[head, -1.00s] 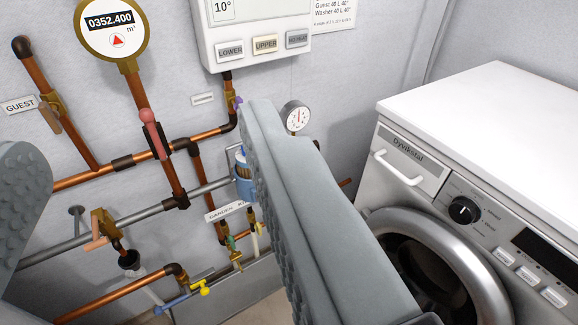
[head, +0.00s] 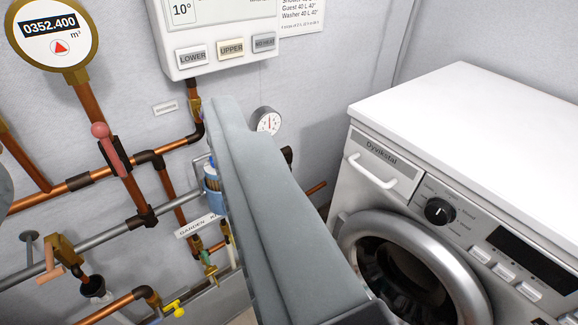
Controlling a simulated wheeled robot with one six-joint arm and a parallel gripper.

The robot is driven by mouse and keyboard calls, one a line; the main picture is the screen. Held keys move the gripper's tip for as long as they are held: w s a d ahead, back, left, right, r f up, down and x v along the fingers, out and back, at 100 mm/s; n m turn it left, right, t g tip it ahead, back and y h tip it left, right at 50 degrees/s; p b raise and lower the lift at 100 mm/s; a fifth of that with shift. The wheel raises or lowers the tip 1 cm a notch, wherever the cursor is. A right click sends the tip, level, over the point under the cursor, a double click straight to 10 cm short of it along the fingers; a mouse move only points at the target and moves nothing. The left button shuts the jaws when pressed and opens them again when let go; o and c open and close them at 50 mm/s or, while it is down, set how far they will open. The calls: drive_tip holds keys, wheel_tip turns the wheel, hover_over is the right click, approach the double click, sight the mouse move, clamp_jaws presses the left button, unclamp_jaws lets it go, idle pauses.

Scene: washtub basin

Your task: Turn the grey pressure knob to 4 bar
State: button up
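My gripper (head: 115,150) is open and empty. Its right finger is a large grey pad across the middle of the picture, and only a sliver of the left finger (head: 4,188) shows at the left edge. A round white pressure gauge (head: 267,121) with a red needle stands on the wall just right of the right finger's tip. A dark fitting (head: 287,155) shows below the gauge. I cannot make out the grey pressure knob; the right finger hides much of the pipework there. The gauge's figures are too small to read.
Copper pipes (head: 128,190) and a water meter (head: 52,32) are at left. A control box (head: 215,45) hangs above. A washing machine (head: 455,215) stands at right.

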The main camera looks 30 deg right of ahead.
drive_tip(key=w+d+f+n, duration=0.1)
drive_tip(key=w+d+f, duration=0.6)
drive_tip(key=w+f, duration=0.3)
drive_tip(key=w+d+f+n, duration=0.2)
drive_tip(key=w+d+f, duration=0.5)
drive_tip(key=w, duration=0.5)
drive_tip(key=d+f+y, duration=0.2)
drive_tip(key=d+f, duration=0.4)
drive_tip(key=f, duration=0.7)
drive_tip(key=d+f+y, duration=0.2)
drive_tip(key=d+f, duration=0.3)
drive_tip(key=f, duration=0.8)
drive_tip(key=w+a, duration=0.1)
drive_tip(key=w, duration=0.4)
drive_tip(key=w+a, duration=0.1)
drive_tip(key=w, duration=0.5)
drive_tip(key=w+a, duration=0.1)
drive_tip(key=w, duration=0.5)
drive_tip(key=shift+w+a+f, duration=0.1)
drive_tip(key=shift+a+f, duration=0.05)
drive_tip(key=c, duration=1)
